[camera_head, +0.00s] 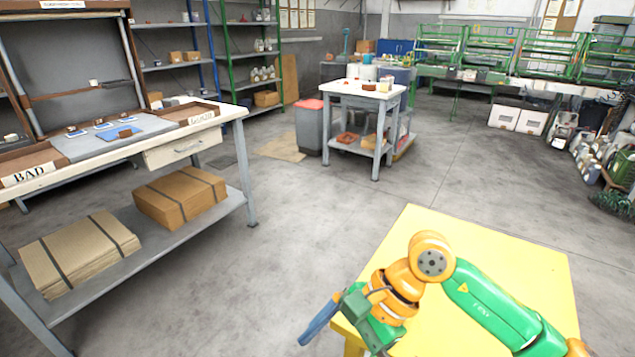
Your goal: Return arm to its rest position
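My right arm (490,305), green and orange, comes in from the lower right and is bent at an orange joint (432,260). Its gripper end (345,318) hangs low, left of the joint, over the front left corner of a yellow flat surface (520,260). A long blue piece (320,320) sticks out down and left from it. I cannot tell whether this is a finger or something held. The fingertips are not clear. My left arm and gripper are not in view.
A workbench (225,110) with a "BAD" bin (30,172), a blue mat (103,135) and small brown items stands at left. Cardboard stacks (80,252) lie on its lower shelf. A small white table (360,90) and a grey bin (308,130) stand farther back. The floor between is clear.

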